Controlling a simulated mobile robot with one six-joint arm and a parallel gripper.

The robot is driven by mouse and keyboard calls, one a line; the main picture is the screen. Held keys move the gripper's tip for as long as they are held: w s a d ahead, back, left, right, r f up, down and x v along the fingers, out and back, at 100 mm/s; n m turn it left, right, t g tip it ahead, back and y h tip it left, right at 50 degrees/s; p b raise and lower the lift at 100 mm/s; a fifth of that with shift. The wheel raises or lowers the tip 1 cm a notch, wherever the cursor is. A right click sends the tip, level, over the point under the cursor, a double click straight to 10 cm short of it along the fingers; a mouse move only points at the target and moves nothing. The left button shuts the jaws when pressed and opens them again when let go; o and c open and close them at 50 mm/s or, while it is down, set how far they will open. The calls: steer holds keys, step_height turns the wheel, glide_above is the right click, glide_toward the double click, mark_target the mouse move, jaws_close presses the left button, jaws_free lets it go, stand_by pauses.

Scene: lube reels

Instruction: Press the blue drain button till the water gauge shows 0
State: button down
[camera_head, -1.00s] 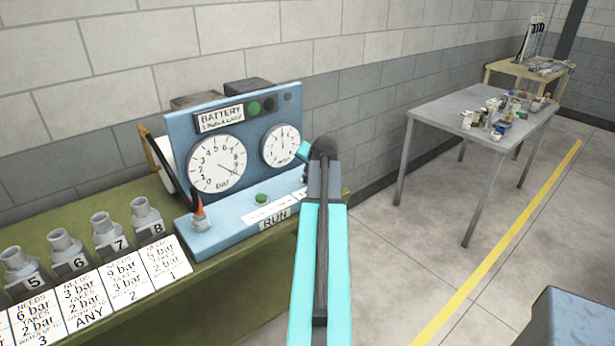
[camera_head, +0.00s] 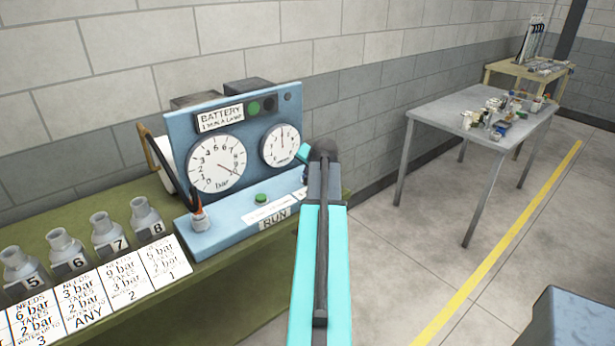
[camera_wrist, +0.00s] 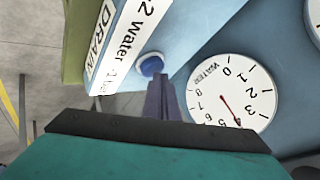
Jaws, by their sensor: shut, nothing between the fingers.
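The blue drain button (camera_wrist: 151,65) shows in the wrist view on the pale blue console, beside a white label reading "DRAIN" (camera_wrist: 101,37). My gripper (camera_wrist: 161,80) is shut and empty, its fingertips right at the button's edge. I cannot tell whether they touch it. The water gauge (camera_wrist: 210,92) is right of the fingers, and its needle points near 4. In the head view the water gauge (camera_head: 281,145) is the smaller dial on the console.
The console (camera_head: 179,130) has a larger bar gauge (camera_head: 217,165), a green button (camera_head: 261,198) and an orange-tipped bottle (camera_head: 199,216). Numbered grey containers and white cards line the green bench (camera_head: 60,210). A grey table (camera_head: 430,103) with small items stands right, with open floor around it.

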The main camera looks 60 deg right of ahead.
steer(key=shift+f, duration=0.2)
steer(key=shift+r, duration=0.15)
stand_by(0.4)
steer(key=shift+r+p, duration=0.45)
steer(key=shift+r, duration=0.35)
steer(key=shift+r, duration=0.1)
steer(key=shift+r+p, duration=1.3)
steer(key=shift+r, duration=1.1)
